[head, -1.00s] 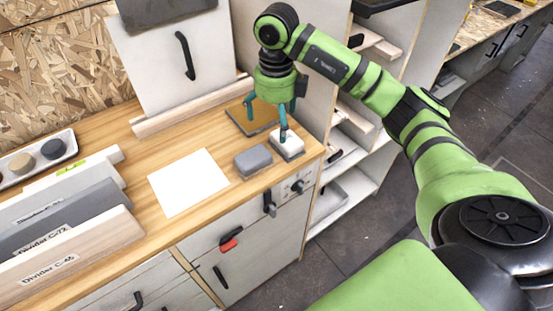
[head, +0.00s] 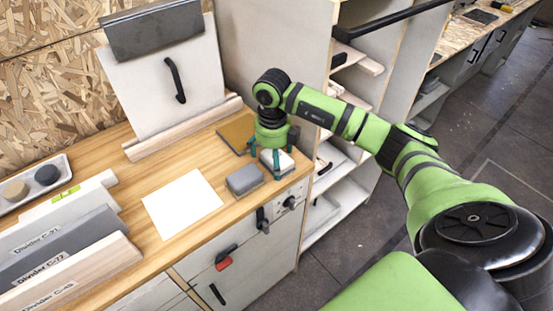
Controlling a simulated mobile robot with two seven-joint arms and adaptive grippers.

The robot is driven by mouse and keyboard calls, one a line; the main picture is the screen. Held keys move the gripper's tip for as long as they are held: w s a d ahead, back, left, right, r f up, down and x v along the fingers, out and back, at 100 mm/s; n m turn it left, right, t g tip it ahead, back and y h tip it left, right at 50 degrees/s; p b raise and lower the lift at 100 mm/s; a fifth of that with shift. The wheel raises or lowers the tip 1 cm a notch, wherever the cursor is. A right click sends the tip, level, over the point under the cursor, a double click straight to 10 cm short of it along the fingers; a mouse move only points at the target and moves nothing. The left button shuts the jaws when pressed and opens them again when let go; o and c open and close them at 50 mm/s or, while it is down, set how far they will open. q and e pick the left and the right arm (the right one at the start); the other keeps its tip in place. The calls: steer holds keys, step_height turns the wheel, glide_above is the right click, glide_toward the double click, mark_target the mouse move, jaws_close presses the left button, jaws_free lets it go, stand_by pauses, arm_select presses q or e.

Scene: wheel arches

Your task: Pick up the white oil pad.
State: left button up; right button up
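The white oil pad (head: 284,163) is a small white block on a dark base. It lies on the wooden worktop near its right end, beside a grey block (head: 244,180). My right gripper (head: 269,153) points down just above and over the pad. Its teal fingers are spread, with one in front of the pad's top and one to its left. They partly hide the pad, and I cannot tell whether any finger touches it. My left gripper is out of view.
A white sheet (head: 182,203) lies left of the grey block. A brown plate (head: 236,133) lies behind my gripper. Labelled dividers (head: 65,262) and a tray of round pads (head: 28,187) fill the left. An upright white board (head: 163,85) stands at the back.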

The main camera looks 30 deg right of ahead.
steer(key=c, duration=0.7)
steer(key=shift+c, duration=0.2)
steer(key=shift+r, duration=0.15)
steer(key=shift+r, duration=0.3)
step_height(320, 180, up, 9)
steer(key=b, duration=0.2)
steer(key=shift+f+b, duration=0.2)
steer(key=shift+b, duration=0.2)
steer(key=shift+r, duration=0.35)
steer(key=shift+o, duration=0.7)
